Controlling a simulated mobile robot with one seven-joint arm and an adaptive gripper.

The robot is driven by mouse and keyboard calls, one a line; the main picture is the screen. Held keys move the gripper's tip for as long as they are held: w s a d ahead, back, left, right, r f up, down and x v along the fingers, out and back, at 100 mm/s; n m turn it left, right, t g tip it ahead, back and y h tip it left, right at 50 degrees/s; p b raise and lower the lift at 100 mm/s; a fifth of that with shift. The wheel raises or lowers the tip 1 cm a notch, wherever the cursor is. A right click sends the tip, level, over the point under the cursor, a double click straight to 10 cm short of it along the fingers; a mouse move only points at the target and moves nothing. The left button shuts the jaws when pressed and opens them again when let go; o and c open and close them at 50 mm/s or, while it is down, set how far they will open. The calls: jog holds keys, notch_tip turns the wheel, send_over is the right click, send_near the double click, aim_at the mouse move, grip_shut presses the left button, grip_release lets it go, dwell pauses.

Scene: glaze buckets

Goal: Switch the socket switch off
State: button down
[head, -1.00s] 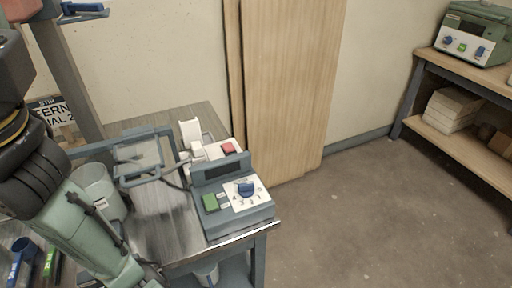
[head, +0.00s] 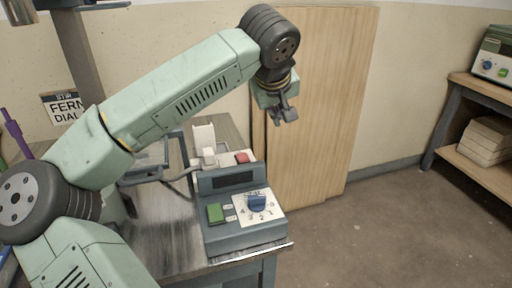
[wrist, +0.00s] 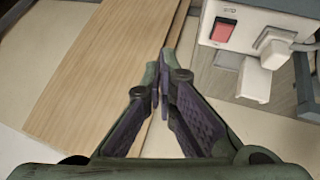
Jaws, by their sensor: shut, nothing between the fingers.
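The socket switch is a red rocker (head: 242,157) on a pale socket block (head: 224,160) behind the grey dial unit. In the wrist view the red rocker (wrist: 222,31) is at upper right on the socket block (wrist: 243,14), beside a white plug (wrist: 274,43) with a cable. I cannot tell which way the rocker is tipped. My gripper (head: 286,112) is in the air above and right of the socket block, in front of wooden boards. In the wrist view my gripper (wrist: 160,78) is shut and empty, left of the rocker and apart from it.
The dial unit (head: 232,236) has a blue knob (head: 257,203) and a green button (head: 215,213), at the bench (head: 170,240) front. Tall wooden boards (head: 330,120) lean on the wall behind. A shelf (head: 480,88) stands far right. Floor between is clear.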

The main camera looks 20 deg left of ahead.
jog(key=a+f+g+y, duration=0.1)
jog(key=a+y, duration=0.2)
jog(key=a, duration=0.4)
jog(key=shift+s+f, duration=0.2)
jog(key=shift+f, duration=0.1)
jog(key=p, duration=0.1)
send_near(241, 153)
jog(key=w, duration=0.1)
jog(key=w+a, duration=0.1)
jog(key=shift+w+a+r, duration=0.25)
jog(key=shift+w+r, duration=0.05)
jog(key=shift+r, duration=0.05)
notch_tip(241, 153, down, 3)
jog(key=shift+d+r, duration=0.1)
jog(key=shift+r, duration=0.1)
jog(key=shift+s+f+p, duration=0.2)
jog(key=shift+f+p, duration=0.15)
jog(key=shift+f, duration=0.5)
